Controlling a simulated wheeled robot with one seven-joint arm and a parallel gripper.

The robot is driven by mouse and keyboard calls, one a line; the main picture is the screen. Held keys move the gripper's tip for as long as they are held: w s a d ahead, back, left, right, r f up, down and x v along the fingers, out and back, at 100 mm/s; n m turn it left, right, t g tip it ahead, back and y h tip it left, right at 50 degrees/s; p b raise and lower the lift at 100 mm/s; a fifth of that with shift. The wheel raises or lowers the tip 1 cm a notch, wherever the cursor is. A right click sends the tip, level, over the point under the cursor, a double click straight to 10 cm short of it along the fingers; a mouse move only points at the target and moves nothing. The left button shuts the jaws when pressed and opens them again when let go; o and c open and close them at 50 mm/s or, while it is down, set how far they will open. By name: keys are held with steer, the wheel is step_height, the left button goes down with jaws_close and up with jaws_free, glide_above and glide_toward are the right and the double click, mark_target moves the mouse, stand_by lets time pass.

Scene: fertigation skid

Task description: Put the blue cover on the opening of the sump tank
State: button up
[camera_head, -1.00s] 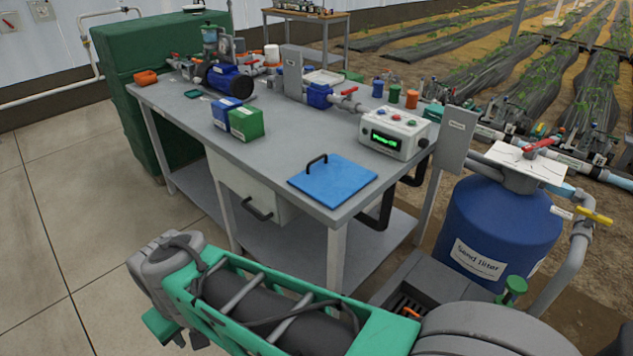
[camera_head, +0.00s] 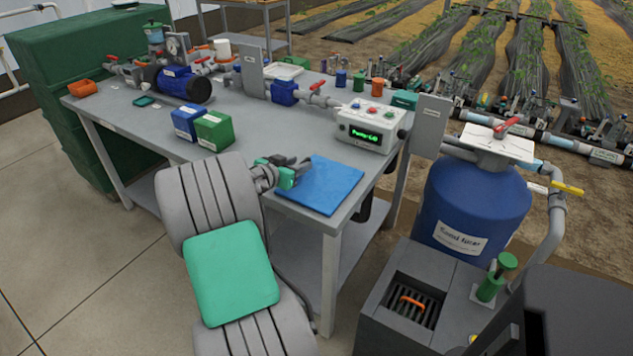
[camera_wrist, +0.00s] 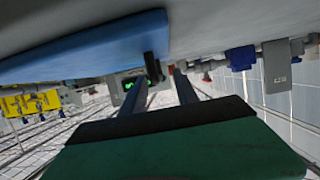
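The flat square blue cover (camera_head: 322,187) lies on the near right corner of the grey bench. In the head view my gripper (camera_head: 300,166) is at its left side and hides the handle. In the wrist view the cover (camera_wrist: 90,48) and its black handle (camera_wrist: 152,68) show close to the fingertips. My gripper's two fingers (camera_wrist: 160,76) are apart, with the handle near the gap; contact cannot be told. The dark grey sump tank (camera_head: 375,318) stands on the floor at lower right. Its square opening (camera_head: 425,316) is uncovered, with an orange-handled strainer (camera_head: 412,301) inside.
A green hand pump (camera_head: 492,284) stands on the tank beside the opening. A blue sand filter (camera_head: 470,207) stands behind it. The controller box (camera_head: 368,125) and green and blue cartons (camera_head: 214,131) are near the cover. The bench (camera_head: 160,145) has bare surface at its left front.

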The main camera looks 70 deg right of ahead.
steer(key=x, duration=0.5)
steer(key=shift+s+f, duration=0.15)
steer(key=shift+a, duration=0.1)
steer(key=shift+c, duration=0.6)
jaws_close()
stand_by(0.4)
